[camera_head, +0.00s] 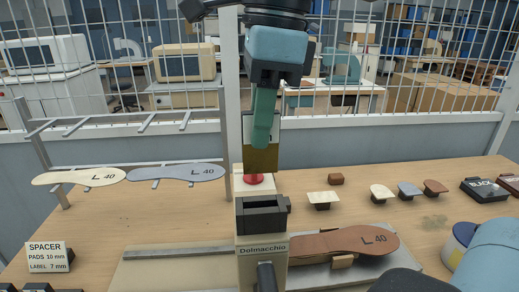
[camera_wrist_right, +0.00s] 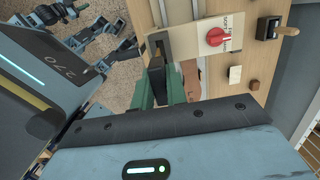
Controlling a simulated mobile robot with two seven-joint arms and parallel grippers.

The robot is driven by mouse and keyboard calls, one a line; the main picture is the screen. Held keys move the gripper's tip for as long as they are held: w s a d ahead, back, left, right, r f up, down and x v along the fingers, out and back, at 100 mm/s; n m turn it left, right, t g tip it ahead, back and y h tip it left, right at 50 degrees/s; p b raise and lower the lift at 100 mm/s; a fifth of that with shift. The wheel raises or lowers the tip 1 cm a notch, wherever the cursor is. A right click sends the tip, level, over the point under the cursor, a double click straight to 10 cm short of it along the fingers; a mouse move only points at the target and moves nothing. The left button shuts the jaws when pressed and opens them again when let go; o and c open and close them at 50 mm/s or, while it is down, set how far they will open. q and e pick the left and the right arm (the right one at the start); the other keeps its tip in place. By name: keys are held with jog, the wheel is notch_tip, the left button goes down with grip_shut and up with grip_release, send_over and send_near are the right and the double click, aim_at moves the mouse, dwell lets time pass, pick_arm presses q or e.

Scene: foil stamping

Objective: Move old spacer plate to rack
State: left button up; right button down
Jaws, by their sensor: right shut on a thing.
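My right gripper (camera_head: 262,140) hangs down from the top centre, its green finger just above the stamping machine (camera_head: 262,248). The metal rack (camera_head: 140,122) stands at the left. My left gripper is not in view.
A pale insole (camera_head: 80,177) and a grey insole (camera_head: 176,173) are at the rack. A brown insole (camera_head: 345,242) lies right of the machine. A spacer sign (camera_head: 47,256) stands front left. Small blocks, dark pads (camera_head: 484,190) and a tin (camera_head: 460,240) occupy the right side.

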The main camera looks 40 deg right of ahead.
jog(key=shift+r, duration=0.4)
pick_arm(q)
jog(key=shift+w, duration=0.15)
pick_arm(e)
jog(key=shift+r, duration=0.1)
